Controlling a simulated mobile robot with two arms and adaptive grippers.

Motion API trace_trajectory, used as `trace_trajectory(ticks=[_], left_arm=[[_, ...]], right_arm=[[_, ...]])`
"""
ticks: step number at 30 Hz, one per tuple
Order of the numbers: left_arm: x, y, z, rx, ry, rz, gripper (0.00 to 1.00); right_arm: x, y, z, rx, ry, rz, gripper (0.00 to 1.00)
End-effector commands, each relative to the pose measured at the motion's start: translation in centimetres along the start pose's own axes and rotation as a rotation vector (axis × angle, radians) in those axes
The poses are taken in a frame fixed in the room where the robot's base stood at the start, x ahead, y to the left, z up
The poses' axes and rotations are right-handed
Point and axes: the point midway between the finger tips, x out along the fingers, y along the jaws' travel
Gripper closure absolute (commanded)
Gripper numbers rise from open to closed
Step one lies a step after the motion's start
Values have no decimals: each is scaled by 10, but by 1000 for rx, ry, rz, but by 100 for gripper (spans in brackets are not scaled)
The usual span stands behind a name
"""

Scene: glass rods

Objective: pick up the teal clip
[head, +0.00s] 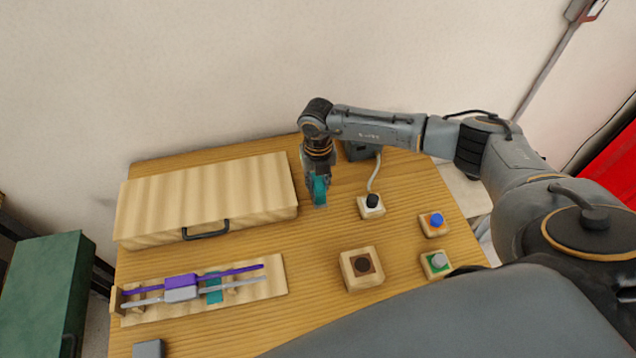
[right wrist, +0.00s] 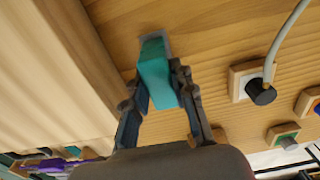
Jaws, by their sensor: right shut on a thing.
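The teal clip (head: 319,191) is in my right gripper (head: 317,180), to the right of the wooden box and near the back of the table. In the right wrist view the teal clip (right wrist: 156,72) sits between the two fingers of my right gripper (right wrist: 160,85), which are shut on it. Its far end points toward the tabletop; I cannot tell whether it touches the wood. My left gripper is not in view.
A wooden box (head: 207,197) with a dark handle stands at left. In front, a wooden rack (head: 262,289) holds purple and grey rods and another teal piece (head: 214,289).

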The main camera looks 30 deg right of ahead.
Motion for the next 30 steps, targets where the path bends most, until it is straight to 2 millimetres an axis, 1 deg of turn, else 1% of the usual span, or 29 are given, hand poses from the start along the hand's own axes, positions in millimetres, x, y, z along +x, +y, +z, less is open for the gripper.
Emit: trace_trajectory(ticks=[4,7,8,10,16,18,24,27,30], left_arm=[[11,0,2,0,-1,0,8],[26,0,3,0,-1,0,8],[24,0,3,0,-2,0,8],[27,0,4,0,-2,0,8],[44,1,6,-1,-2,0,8],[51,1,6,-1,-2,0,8],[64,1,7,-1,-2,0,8],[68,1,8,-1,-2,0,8],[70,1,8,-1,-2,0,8]], right_arm=[[-9,0,1,0,-4,1,100],[-24,0,2,-1,-7,2,100],[-31,1,-3,-3,-4,2,100],[-44,2,-14,-4,-4,2,100],[-86,8,-50,-5,-7,2,100],[-91,11,-68,-7,-2,1,100],[-110,18,-107,-4,-3,2,100],[-117,20,-121,-4,-3,1,100],[-123,22,-130,-2,-3,2,100]])
